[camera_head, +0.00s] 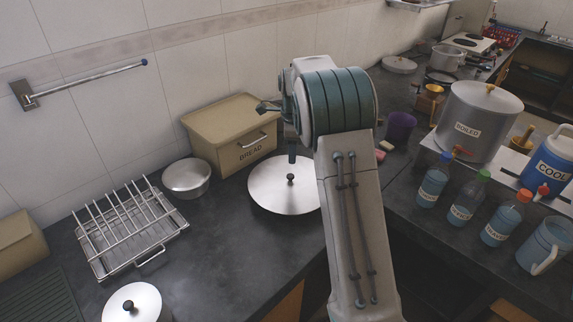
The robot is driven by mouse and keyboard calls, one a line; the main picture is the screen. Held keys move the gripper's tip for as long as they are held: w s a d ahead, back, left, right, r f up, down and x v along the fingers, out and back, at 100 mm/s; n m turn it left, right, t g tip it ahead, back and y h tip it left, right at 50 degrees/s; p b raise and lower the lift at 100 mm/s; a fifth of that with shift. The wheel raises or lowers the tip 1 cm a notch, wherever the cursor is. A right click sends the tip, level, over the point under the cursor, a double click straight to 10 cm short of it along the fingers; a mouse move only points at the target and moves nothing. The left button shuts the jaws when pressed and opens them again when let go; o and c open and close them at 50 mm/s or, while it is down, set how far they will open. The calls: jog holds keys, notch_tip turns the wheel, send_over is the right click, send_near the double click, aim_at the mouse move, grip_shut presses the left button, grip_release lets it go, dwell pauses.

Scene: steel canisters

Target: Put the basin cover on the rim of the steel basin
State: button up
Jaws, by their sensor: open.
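A wide, round steel cover (265,190) with a black knob lies on the dark counter in front of the bread box; whether anything is under it is hidden. An open steel basin (187,181) stands empty to its left, apart from it. A second steel lid (120,303) with a black knob is at the bottom left, cut by the picture edge. My gripper (291,160) points down just above the wide cover's knob, seen small and partly behind my arm. It is open; I see no contact with the knob.
A bread box (205,128) stands close behind my gripper. A wire rack (130,225) lies left of the basin. A purple cup (400,127), a large boiled-water canister (477,115) and several bottles stand on the right. Bare counter (215,245) lies in front of the basin.

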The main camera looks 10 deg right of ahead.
jog(key=s+r+n+t, duration=0.1)
jog(key=s+r+n, duration=0.4)
jog(key=s, duration=0.3)
jog(key=s+r+n+t, duration=0.1)
jog(key=s+r+n, duration=0.45)
jog(key=s, duration=0.35)
jog(key=s+f+n, duration=0.1)
jog(key=s+n, duration=0.4)
jog(key=s, duration=0.4)
jog(key=s+f+n+t, duration=0.1)
jog(key=s+f+n, duration=0.1)
jog(key=s+n, duration=0.3)
jog(key=s, duration=0.4)
jog(key=shift+f, duration=0.25)
jog(key=shift+w+a, duration=0.1)
jog(key=shift+a, duration=0.15)
jog(key=shift+d, duration=0.1)
